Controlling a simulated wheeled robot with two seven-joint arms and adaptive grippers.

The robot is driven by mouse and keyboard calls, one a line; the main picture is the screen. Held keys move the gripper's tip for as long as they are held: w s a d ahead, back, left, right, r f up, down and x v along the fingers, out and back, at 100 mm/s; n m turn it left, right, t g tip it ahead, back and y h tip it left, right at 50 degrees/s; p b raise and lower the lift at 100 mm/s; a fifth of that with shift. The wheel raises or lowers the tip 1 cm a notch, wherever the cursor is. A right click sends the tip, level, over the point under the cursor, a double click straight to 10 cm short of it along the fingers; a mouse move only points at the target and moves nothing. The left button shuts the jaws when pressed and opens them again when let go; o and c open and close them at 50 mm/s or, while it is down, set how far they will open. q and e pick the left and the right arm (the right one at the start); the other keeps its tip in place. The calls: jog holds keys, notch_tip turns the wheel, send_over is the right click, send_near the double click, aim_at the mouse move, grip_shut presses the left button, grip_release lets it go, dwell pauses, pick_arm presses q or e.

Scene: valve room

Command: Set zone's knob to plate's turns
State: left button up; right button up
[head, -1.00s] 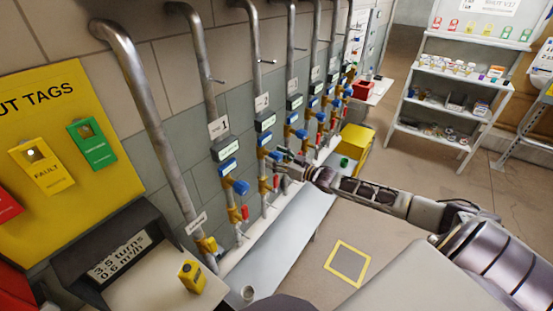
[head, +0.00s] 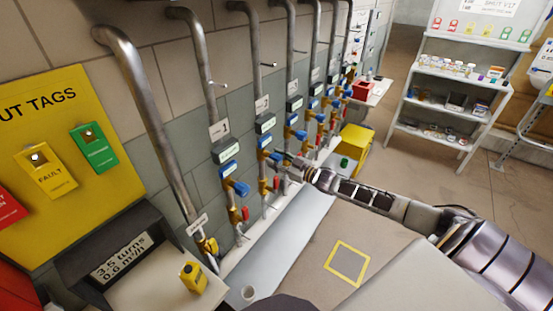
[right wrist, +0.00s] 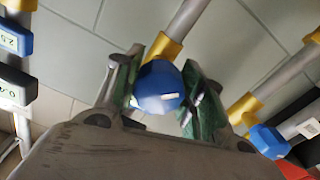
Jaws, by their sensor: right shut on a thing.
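The plate (head: 121,257) on the dark sloped stand at lower left reads 3.5 turns, 0.6 m³/h. Along the wall, vertical pipes carry blue knobs. A pipe labelled 1 has a blue knob (head: 240,188) with nothing on it. My right gripper (head: 281,160) is at the knob of the pipe just beyond it. In the right wrist view my right gripper (right wrist: 165,95) is shut on this blue knob (right wrist: 158,85), with green-lined fingers on both sides. The pipe's number is too small to read surely. My left gripper is out of view.
A yellow tag board (head: 60,150) hangs at left. A small yellow device (head: 193,278) lies on the stand's pale top. Neighbouring knobs and pipes stand close on both sides of the gripper. A yellow box (head: 356,145) and a shelf (head: 450,95) stand farther back.

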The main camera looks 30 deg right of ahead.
jog(key=shift+n, duration=0.5)
jog(key=o, duration=1)
jog(key=shift+s+d, duration=0.1)
jog(key=shift+s, duration=0.15)
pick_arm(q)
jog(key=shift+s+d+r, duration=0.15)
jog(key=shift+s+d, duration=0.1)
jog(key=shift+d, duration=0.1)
pick_arm(e)
jog(key=shift+v, duration=5.7)
